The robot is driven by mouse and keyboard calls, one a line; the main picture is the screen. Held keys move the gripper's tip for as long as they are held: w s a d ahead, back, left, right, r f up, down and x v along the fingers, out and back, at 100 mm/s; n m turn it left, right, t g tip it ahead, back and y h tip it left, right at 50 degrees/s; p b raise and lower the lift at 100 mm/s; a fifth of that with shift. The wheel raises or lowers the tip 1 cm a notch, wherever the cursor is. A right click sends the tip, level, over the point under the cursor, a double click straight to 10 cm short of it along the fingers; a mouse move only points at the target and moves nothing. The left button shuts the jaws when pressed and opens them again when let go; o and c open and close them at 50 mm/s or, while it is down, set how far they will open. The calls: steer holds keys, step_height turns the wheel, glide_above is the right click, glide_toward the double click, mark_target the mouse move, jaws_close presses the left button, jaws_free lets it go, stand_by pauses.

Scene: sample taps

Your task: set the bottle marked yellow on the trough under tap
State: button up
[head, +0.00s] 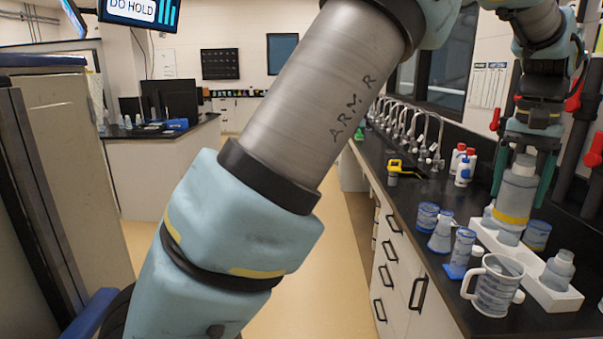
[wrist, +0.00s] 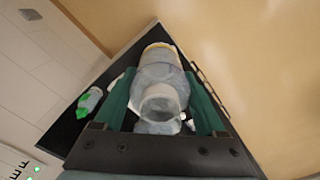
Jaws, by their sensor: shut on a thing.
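My gripper (head: 519,190) is at the right of the head view, its green fingers shut on a clear bottle with a yellow band (head: 511,217). The bottle is close to upright, its neck between the fingers. In the wrist view the same bottle (wrist: 160,75) lies between the green fingers, its yellow band at the far end. Its base overlaps a long white holder (head: 556,298) on the counter; I cannot tell whether they touch. A row of curved metal taps (head: 432,128) runs along the back of the counter. I cannot pick out a trough under them for certain.
A clear jug (head: 494,286), blue-marked beakers (head: 427,215) and flasks crowd the dark counter (head: 400,179). Another bottle (head: 558,270) stands in the white holder. Red-capped bottles (head: 464,167) and a yellow-and-black item (head: 398,167) stand farther back. Pipes with red handles (head: 594,150) rise at the right.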

steer(key=w+a+f+n+b, duration=0.3)
steer(key=w+a+f+b, duration=0.1)
steer(key=w+a+f, duration=0.75)
steer(key=w+a+f+n+b, duration=0.2)
steer(key=w+a+f+b, duration=0.2)
steer(key=w+a+f, duration=0.8)
steer(key=s+a+f+n+b, duration=0.2)
steer(key=s+a+f+b, duration=0.1)
steer(key=a+f, duration=0.85)
steer(key=s+a+f+n+b, duration=0.2)
steer(key=a+f, duration=0.6)
steer(key=a, duration=0.7)
steer(key=s+f, duration=0.5)
steer(key=f, duration=0.1)
steer(key=shift+a, duration=0.25)
